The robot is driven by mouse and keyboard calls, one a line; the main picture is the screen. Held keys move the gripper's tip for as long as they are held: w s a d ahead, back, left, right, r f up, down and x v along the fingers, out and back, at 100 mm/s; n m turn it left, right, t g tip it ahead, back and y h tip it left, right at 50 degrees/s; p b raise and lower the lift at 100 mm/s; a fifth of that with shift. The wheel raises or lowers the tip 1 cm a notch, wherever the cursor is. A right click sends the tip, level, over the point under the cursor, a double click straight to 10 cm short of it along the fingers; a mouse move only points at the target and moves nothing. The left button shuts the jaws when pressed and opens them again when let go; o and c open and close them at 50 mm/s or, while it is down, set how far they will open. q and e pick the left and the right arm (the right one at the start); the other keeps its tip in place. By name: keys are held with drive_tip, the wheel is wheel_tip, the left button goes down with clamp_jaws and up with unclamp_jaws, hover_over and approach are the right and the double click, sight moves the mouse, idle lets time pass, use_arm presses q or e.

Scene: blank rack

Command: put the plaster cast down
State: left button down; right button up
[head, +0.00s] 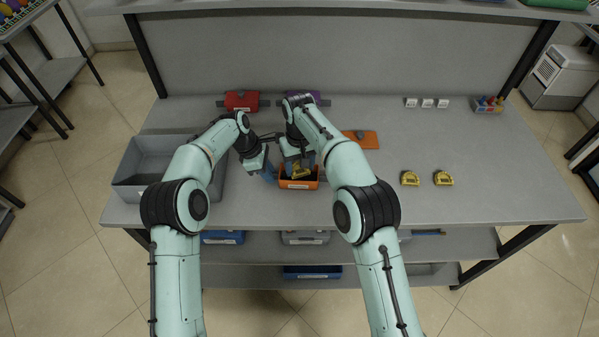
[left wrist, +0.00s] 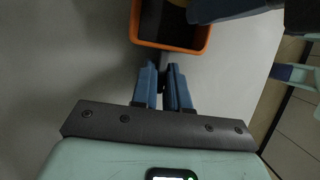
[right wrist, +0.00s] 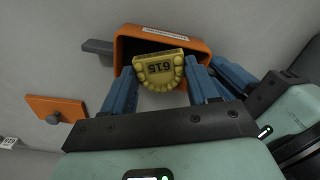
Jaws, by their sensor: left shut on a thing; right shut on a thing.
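The yellow plaster cast (right wrist: 160,70), marked 615 and showing a row of teeth, is between the blue fingers of my right gripper (right wrist: 163,82). My right gripper is shut on it, at the opening of an open orange box (right wrist: 128,50). In the head view the cast (head: 299,171) shows over the orange box (head: 298,184). I cannot tell whether it touches the box floor. My left gripper (left wrist: 163,72) is shut on the grey side handle of the orange box (left wrist: 205,42), beside the box.
An orange lid with a knob (head: 362,139) lies right of the box. A grey bin (head: 128,185) stands at the left. Red (head: 241,101) and purple (head: 318,98) boxes stand behind. Two yellow pieces (head: 410,178) (head: 443,178) sit to the right, with clear table around them.

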sight(299, 170)
wheel_tip(299, 170, down, 4)
drive_tip(key=shift+r, duration=0.1)
drive_tip(key=shift+c, duration=0.9)
drive_tip(key=o, duration=1)
drive_tip(key=shift+r, duration=0.1)
wheel_tip(299, 170, up, 12)
use_arm(q)
drive_tip(key=c, duration=1.1)
unclamp_jaws()
drive_tip(key=shift+o, duration=0.2)
drive_tip(key=shift+r, duration=0.15)
